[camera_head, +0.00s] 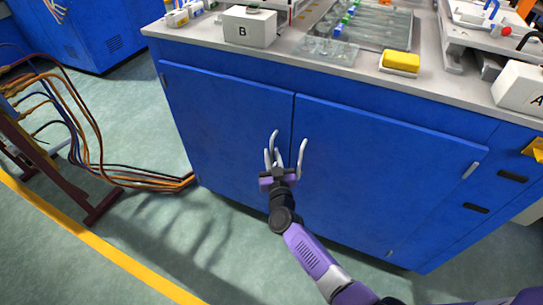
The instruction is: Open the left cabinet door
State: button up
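The blue cabinet's left door (215,125) is closed, flush with the right door (380,165) along a vertical seam. A silver bar handle (275,135) stands near the seam on the left door, and a similar handle (304,150) is on the right door. My gripper (273,155), with a purple body, reaches up from below. Its two grey fingers appear apart, one on each side of the lower part of the left handle. I cannot tell whether they touch it. The gripper body hides the low part of the seam.
Orange and dark cables (140,182) lie left of the cabinet. The green floor (170,235) before the left door is clear.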

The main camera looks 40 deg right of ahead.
jog(key=shift+w+d, duration=0.3)
jog(key=shift+w, duration=0.1)
jog(key=shift+c, duration=0.2)
grip_shut()
dwell(1.1)
